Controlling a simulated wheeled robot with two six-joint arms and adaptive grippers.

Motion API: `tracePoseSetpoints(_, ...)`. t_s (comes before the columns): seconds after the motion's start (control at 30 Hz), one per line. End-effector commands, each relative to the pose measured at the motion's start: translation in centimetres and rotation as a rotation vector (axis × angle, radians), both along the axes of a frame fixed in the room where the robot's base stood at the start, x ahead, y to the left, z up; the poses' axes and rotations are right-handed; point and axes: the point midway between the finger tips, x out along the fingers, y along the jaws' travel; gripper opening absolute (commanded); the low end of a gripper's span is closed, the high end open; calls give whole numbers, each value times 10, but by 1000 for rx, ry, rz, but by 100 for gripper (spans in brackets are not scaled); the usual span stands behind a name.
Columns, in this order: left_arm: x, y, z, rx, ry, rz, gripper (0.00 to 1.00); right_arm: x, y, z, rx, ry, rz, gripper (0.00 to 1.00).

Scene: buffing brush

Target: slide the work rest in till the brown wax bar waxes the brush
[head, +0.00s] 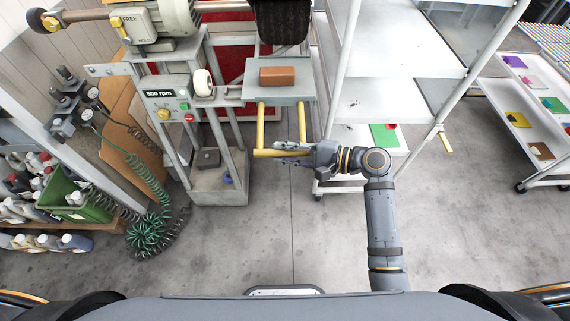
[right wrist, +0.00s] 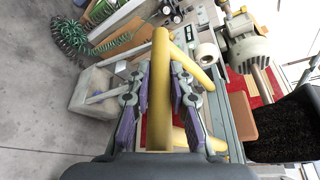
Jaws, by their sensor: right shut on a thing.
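The work rest (head: 253,95) is a grey plate with a yellow U-shaped handle (head: 262,127) reaching toward me. The brown wax bar (head: 277,76) lies on the plate, and it also shows in the right wrist view (right wrist: 242,116). The dark brush (head: 281,20) is just beyond the plate in the head view; a narrow gap seems to part it from the bar. My right gripper (head: 280,153) is shut on the handle's crossbar, which runs between its fingers in the right wrist view (right wrist: 160,90). My left gripper is not in view.
The machine carries a control panel reading 500 rpm (head: 167,104) and a motor (head: 165,18). White shelving (head: 390,95) stands close right of my right gripper. Green coiled hoses (head: 148,232) and a green crate (head: 84,207) are at left. The floor in front is clear.

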Motion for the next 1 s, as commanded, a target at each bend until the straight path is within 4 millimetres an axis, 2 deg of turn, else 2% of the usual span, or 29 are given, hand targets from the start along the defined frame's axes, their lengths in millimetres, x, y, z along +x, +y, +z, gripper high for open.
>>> tracePoseSetpoints(0.03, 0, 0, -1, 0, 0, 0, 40, 13, 0, 1, -1, -4, -2, 0)
tracePoseSetpoints(0.2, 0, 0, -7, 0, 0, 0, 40, 55, 0, -1, 0, -4, -1, 0)
tracePoseSetpoints(0.5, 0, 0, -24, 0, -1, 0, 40, 112, 0, -1, 1, -4, -2, 0)
tracePoseSetpoints(0.7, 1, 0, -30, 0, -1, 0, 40, 133, 0, 0, 1, -4, -2, 0)
tracePoseSetpoints(1.0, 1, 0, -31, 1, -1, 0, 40, 140, 0, 1, 0, -3, -2, 0)
